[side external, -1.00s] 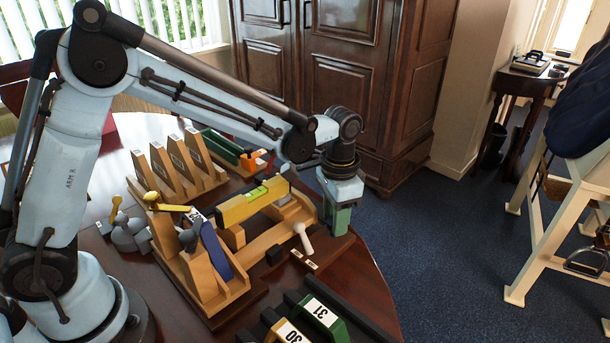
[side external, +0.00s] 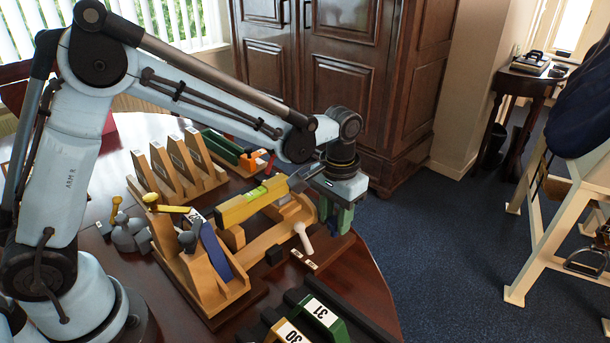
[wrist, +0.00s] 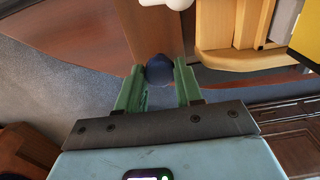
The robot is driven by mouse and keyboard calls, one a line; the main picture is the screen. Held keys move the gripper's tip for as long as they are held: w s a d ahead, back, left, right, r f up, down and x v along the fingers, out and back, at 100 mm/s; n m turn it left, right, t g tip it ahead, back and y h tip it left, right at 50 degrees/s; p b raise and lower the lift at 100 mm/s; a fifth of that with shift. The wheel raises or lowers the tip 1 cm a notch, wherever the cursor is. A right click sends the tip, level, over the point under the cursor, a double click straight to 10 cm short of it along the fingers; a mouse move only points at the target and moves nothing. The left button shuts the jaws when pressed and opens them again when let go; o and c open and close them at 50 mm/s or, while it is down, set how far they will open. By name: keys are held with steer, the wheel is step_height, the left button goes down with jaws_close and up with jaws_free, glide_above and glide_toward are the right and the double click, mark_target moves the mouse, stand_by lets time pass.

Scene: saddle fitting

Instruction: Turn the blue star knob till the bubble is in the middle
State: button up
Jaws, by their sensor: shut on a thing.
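The blue star knob (wrist: 160,70) shows as a dark blue round shape between my green fingertips in the wrist view. My gripper (wrist: 159,78) is shut on it. In the side view my gripper (side external: 335,215) is at the right end of the wooden fixture (side external: 262,238), and its fingers mostly hide the knob. A yellow spirit level (side external: 235,208) lies across the fixture, with a yellow-green vial (side external: 255,193) on top. The bubble is too small to place within the vial. A yellow corner of the level also shows at the right edge of the wrist view.
A white-handled lever (side external: 303,238) sticks up at the fixture's front. A dark blue curved piece (side external: 215,250) stands at its left. Numbered blocks (side external: 318,312) lie in front. A wooden rack (side external: 175,165) stands behind. The table edge is close to my gripper.

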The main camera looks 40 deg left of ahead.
mark_target(335, 220)
steer(key=o, duration=1)
steer(key=shift+o, duration=0.2)
steer(key=shift+r, duration=0.1)
step_height(335, 220, up, 12)
